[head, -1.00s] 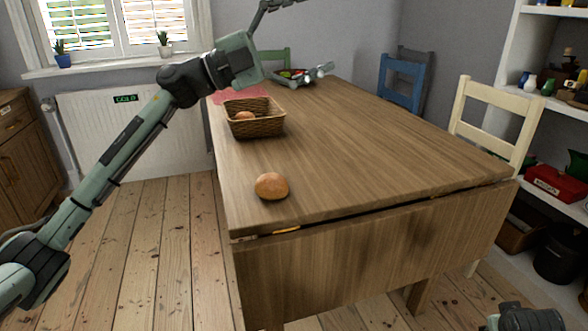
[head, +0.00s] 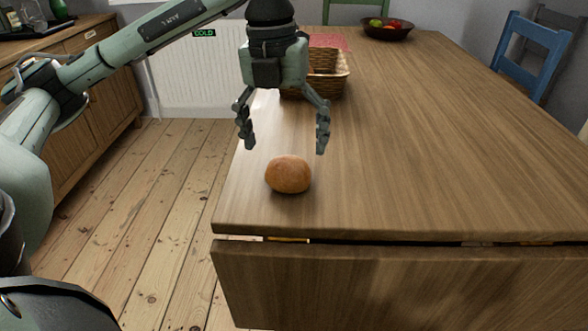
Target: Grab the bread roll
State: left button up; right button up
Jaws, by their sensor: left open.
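A round brown bread roll (head: 288,175) lies on the wooden table (head: 430,150) near its front left corner. My left gripper (head: 283,148) points down with its two fingers spread wide. In the picture it is just above the roll, and nothing is between the fingers. The fingertips look apart from the roll; the exact gap in depth is hard to tell. My right gripper is not in the picture.
A wicker basket (head: 330,84) stands behind my left gripper, partly hidden by it. A dark fruit bowl (head: 388,30) is at the far end. A blue chair (head: 533,50) stands at the right. The table's right side is clear.

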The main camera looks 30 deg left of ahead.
aim_at(285, 161)
pick_arm(q)
jog(key=f, duration=0.5)
jog(key=shift+s+d+f, duration=0.15)
jog(key=shift+d, duration=0.05)
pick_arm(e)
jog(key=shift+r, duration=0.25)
pick_arm(q)
jog(key=shift+c, duration=0.3)
jog(key=c, duration=1)
jog(key=shift+r, duration=0.2)
jog(key=shift+c, duration=0.2)
